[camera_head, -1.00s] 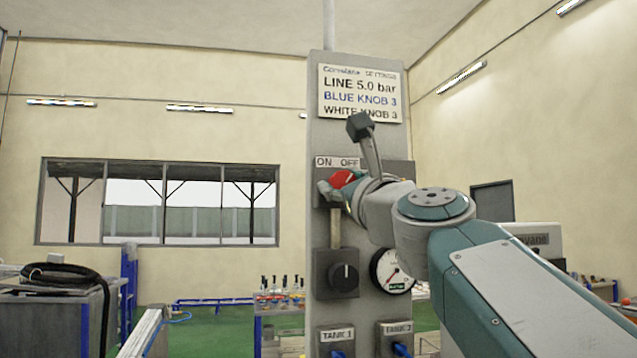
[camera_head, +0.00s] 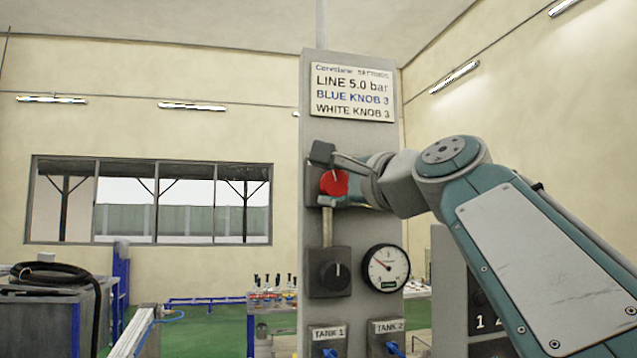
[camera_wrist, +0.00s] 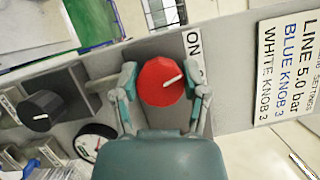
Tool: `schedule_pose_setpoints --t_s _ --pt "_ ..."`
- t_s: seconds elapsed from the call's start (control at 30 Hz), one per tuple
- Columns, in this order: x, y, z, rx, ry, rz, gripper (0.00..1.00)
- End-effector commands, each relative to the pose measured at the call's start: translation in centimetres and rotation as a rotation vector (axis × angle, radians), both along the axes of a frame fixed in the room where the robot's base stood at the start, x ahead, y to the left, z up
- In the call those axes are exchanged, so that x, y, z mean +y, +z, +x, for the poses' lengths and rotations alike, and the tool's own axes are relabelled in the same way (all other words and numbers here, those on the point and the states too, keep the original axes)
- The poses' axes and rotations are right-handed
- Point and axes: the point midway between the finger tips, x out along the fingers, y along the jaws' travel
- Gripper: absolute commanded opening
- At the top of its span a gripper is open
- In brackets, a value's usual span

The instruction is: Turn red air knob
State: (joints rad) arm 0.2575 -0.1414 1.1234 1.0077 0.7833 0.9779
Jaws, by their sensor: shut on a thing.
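The red air knob (camera_head: 334,182) sits on a dark box on the upper part of a grey panel (camera_head: 316,120). It also shows in the wrist view (camera_wrist: 162,82), with a white pointer line aimed to the upper right. My gripper (camera_wrist: 162,88) is shut on the red knob, with one finger on each side of it. In the head view my gripper (camera_head: 342,182) reaches the knob from the right and hides part of its box. A round pressure gauge (camera_head: 386,267) is below it, with its needle pointing to the upper left.
A black knob (camera_head: 335,274) is mounted below the red one. A sign (camera_head: 352,92) tops the panel, and TANK 1 (camera_head: 328,333) and TANK 2 (camera_head: 388,326) labels are at the bottom. A bench with a coiled hose (camera_head: 48,272) stands left.

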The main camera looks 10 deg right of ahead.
Motion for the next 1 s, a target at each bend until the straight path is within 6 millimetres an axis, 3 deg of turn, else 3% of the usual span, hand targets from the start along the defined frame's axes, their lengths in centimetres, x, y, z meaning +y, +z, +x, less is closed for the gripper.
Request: schedule_pose_setpoints --t_s 0.5,1.0 --pt "-0.04 -0.59 0.33 0.012 0.003 -0.410 0.09" --pt "-0.02 -0.72 0.31 0.014 0.006 -0.537 0.09"
